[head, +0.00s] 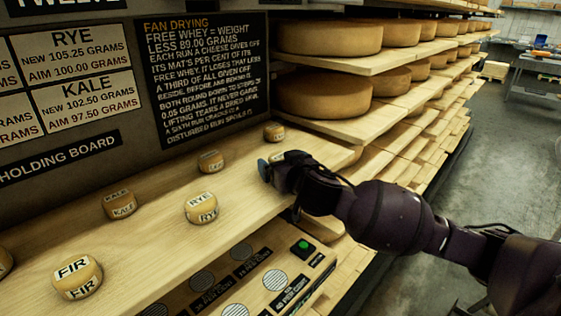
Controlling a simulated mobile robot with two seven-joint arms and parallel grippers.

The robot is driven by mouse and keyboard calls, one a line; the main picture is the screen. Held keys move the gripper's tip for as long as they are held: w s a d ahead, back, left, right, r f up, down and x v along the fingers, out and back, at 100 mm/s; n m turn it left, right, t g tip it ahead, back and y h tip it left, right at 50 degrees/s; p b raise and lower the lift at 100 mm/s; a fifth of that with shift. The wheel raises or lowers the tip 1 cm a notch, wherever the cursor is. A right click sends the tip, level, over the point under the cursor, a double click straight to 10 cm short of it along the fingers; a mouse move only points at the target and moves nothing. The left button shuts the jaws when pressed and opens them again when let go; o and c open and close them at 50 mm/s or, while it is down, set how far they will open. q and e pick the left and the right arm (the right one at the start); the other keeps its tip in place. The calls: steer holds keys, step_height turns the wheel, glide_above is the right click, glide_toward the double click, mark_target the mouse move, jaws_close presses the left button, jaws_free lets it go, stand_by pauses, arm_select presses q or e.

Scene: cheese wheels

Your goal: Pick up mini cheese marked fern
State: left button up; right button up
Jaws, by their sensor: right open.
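Small round mini cheeses with printed labels stand on a pale wooden board. No label that I can read says fern. Readable ones are FIR (77,277), KALE (120,204) and RYE (201,207). A small cheese behind RYE (210,160) and one at the far end (275,131) have labels too small to read. Another cheese (277,157) is mostly hidden behind my right gripper (267,170). That gripper is open, low over the board, its blue-grey fingertip pad showing beside this cheese; I cannot tell whether they touch. My left gripper is out of view.
A cheese is cut off at the left edge (4,262). Dark signboards (213,75) rise behind the board. Shelves of large cheese wheels (330,38) stand behind my right arm. A panel with round grilles and a green button (303,246) lies below the board's front edge.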

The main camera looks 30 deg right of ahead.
steer(key=c, duration=1)
steer(key=shift+r, duration=0.1)
